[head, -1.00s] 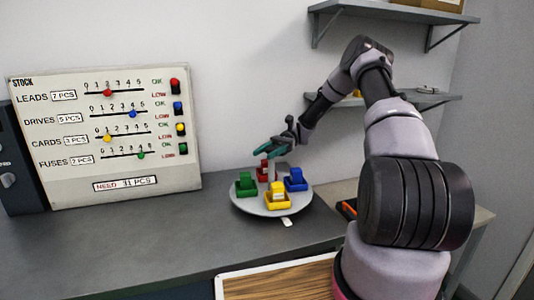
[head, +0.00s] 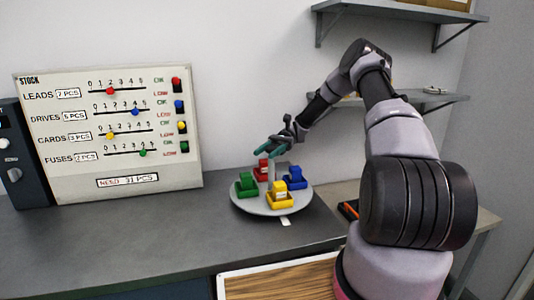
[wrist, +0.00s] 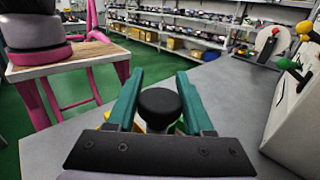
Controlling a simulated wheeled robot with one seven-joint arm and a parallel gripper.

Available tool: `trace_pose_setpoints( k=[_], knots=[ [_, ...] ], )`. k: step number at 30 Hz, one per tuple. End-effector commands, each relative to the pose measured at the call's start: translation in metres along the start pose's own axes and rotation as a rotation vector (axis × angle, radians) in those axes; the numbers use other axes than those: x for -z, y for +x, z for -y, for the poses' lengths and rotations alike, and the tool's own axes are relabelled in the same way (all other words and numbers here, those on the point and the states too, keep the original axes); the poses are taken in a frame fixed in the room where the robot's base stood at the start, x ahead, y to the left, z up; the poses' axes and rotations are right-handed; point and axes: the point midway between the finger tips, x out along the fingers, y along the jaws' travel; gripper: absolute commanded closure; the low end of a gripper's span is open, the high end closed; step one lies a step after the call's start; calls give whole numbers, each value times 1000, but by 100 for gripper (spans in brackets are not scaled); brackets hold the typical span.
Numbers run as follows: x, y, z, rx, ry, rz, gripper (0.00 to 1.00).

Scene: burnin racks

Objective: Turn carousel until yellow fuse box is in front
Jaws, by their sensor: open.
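The carousel (head: 250,206) is a round grey plate on the bench with a central post. The yellow fuse box (head: 279,201) sits at its front edge, close to a small white tab (head: 286,221) on the bench and slightly left of it. The green box (head: 246,187) is at the left, the blue box (head: 295,180) at the right and the red box (head: 262,170) at the back. My gripper (head: 277,149) is above the carousel at the post's top. In the wrist view its green fingers (wrist: 158,85) are open on either side of a round black knob (wrist: 160,102); contact is unclear.
A white stock board (head: 110,130) stands on the bench (head: 130,240) to the left, beside a dark box (head: 22,160). Grey shelves (head: 400,20) hang on the wall behind my arm. A wood-topped surface (head: 285,280) is in front. Bench between board and carousel is clear.

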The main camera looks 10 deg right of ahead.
Motion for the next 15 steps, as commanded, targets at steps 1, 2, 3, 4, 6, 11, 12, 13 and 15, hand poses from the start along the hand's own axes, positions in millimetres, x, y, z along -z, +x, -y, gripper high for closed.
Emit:
trace_pose_setpoints(
  k=[1, 2, 3, 4, 6, 11, 12, 13, 15],
  knots=[
    [0, -1, 0, 2, 0, -1, 33],
    [0, -1, 0, 2, 0, -1, 22],
    [0, -1, 0, 2, 0, -1, 18],
    [0, -1, 0, 2, 0, -1, 18],
    [0, 0, 0, 1, 0, -1, 18],
    [0, 0, 0, 1, 0, -1, 18],
    [-1, 0, 0, 1, -1, -1, 18],
    [-3, 0, 0, 1, -1, -1, 18],
    [-9, 0, 0, 1, -2, -3, 18]
  ],
)
